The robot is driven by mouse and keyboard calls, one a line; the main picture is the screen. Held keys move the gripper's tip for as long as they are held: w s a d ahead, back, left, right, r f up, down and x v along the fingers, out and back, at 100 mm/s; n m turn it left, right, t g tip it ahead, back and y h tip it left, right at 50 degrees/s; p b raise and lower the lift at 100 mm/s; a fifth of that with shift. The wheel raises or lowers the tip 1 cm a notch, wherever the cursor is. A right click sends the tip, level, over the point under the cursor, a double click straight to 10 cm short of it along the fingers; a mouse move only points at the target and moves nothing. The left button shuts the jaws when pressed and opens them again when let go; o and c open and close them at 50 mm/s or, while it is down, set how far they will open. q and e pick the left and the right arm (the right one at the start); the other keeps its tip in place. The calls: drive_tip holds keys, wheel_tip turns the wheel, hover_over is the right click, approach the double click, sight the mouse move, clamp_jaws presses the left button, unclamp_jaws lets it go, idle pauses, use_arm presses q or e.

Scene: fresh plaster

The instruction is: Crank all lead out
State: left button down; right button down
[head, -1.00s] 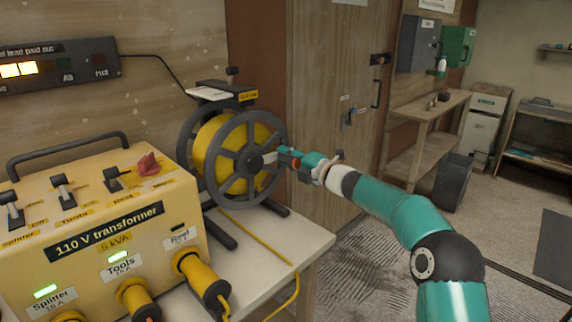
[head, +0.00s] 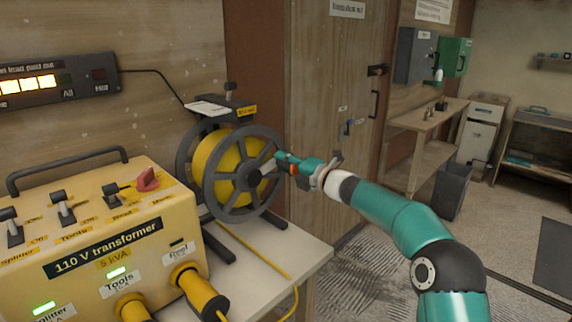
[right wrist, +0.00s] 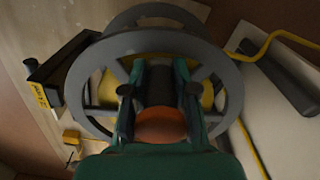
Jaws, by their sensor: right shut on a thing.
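The cable reel (head: 236,170) stands on the bench, a yellow drum between dark spoked wheels. My right gripper (head: 284,163) is shut on the crank handle at the right side of the near wheel. In the right wrist view, the gripper's fingers (right wrist: 160,98) sit on both sides of the handle, with an orange part (right wrist: 160,127) between them; the reel wheel lies behind. The yellow lead (head: 262,257) runs from the reel across the bench. The lead paid out display (head: 55,84) on the wall has several yellow segments lit; its left end is cut off. My left gripper is out of view.
The yellow 110 V transformer (head: 110,235) stands left of the reel, with switches, a red knob (head: 147,179) and plugged yellow connectors (head: 200,290). A wooden door (head: 330,110) is behind. A dark bin (head: 452,190) and a side bench (head: 430,112) stand right. The floor between is open.

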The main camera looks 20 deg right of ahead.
drive_tip(key=c, duration=0.9)
unclamp_jaws()
drive_tip(key=shift+a+r, duration=0.25)
drive_tip(key=shift+a, duration=0.05)
drive_tip(key=shift+d+f, duration=0.1)
drive_tip(key=shift+s, duration=0.1)
drive_tip(key=v, duration=1.1)
drive_tip(key=shift+s+d, duration=0.15)
drive_tip(key=shift+s, duration=0.25)
drive_tip(key=shift+f, duration=0.1)
